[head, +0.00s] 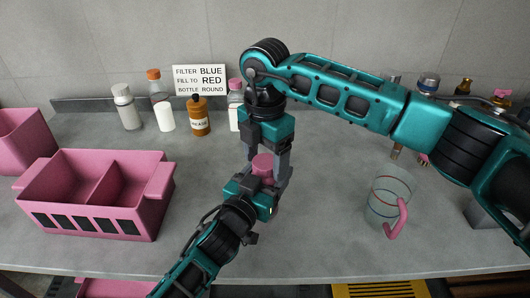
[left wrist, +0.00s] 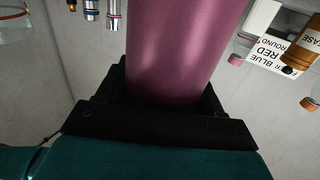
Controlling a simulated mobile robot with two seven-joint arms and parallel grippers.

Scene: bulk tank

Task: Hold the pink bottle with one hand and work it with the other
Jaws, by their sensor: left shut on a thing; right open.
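The pink bottle (head: 263,163) stands upright over the middle of the counter; its lower part is hidden by my left gripper. My left gripper (head: 262,184) is shut on the bottle from the front. In the left wrist view the bottle (left wrist: 172,50) fills the middle, between the black jaws (left wrist: 170,103). My right gripper (head: 267,158) points down from above. Its fingers are open, on either side of the bottle's top; whether they touch it I cannot tell.
A clear jug (head: 380,187) with coloured rings and a pink handle stands right. A divided pink bin (head: 95,222) sits left. Several bottles, including a brown one (head: 200,118), stand along the wall below a sign (head: 200,80). The counter between bin and arms is clear.

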